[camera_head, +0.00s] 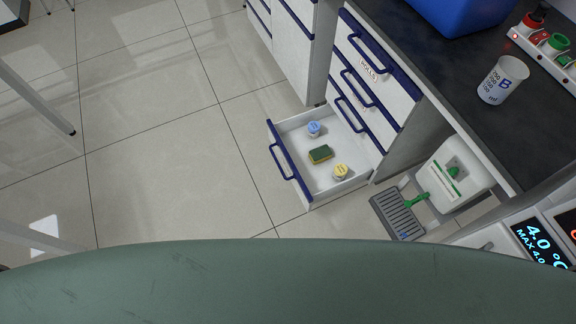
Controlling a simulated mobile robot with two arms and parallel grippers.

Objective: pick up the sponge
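The sponge (320,154) is a small block with a dark green top and a yellow side. It lies flat in an open white drawer (322,187) with a blue front edge, low in the cabinet. A blue-lidded jar (313,129) stands behind it and a yellow-lidded jar (341,171) stands in front of it to the right, both apart from the sponge. Neither of my grippers is in view.
Closed drawers with blue handles (360,89) rise above the open one. The dark countertop (440,60) holds a beaker (502,80) and a blue bin (462,12). A grey grated tray (398,215) lies right of the drawer. The tiled floor (180,170) to the left is largely clear.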

